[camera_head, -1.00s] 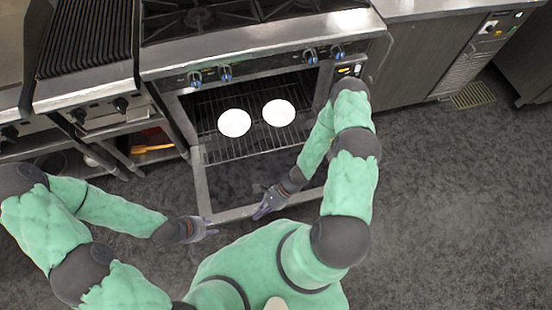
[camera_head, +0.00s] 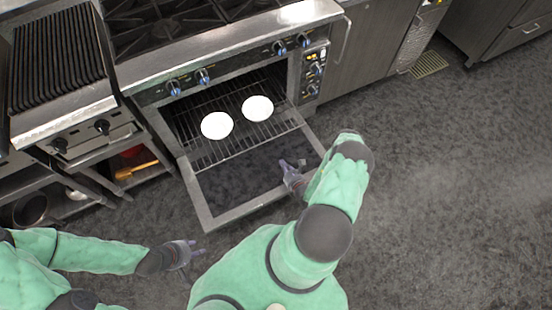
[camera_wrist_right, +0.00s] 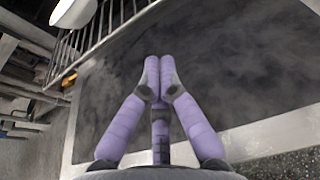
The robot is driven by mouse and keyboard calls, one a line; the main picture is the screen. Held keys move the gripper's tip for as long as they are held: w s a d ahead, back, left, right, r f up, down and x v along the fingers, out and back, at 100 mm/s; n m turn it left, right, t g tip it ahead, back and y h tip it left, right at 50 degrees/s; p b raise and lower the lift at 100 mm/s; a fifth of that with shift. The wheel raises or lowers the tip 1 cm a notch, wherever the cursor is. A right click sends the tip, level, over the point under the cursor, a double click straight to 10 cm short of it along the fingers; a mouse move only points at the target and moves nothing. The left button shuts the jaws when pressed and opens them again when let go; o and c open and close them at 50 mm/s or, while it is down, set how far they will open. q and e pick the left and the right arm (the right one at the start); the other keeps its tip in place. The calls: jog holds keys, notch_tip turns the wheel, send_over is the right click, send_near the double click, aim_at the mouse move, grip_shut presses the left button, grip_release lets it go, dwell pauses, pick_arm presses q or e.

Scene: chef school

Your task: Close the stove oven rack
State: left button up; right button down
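The stove oven (camera_head: 240,70) has its door (camera_head: 206,212) folded down and open. A wire oven rack (camera_head: 215,155) reaches to the front of the opening, with two round white plates (camera_head: 217,125) (camera_head: 257,108) on it. In the right wrist view the rack (camera_wrist_right: 100,22) shows at the upper left, clear of the fingers (camera_wrist_right: 160,70). My left gripper (camera_head: 193,258) is open and empty, below the door's near left corner.
A ribbed grill (camera_head: 58,60) stands left of the stove, above open shelves holding a pan (camera_head: 30,208). Burners (camera_head: 165,30) and knobs (camera_head: 173,88) are above the oven. A grey cabinet (camera_head: 370,45) stands to the right. The floor (camera_head: 450,190) on the right is clear.

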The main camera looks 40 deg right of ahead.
pick_arm(q)
notch_tip(320, 180, down, 4)
jog(key=b, duration=0.4)
jog(key=shift+f, duration=0.15)
pick_arm(e)
jog(key=r+x, duration=0.1)
jog(key=x, duration=1.1)
jog(key=shift+w, duration=0.6)
jog(key=shift+f, duration=0.1)
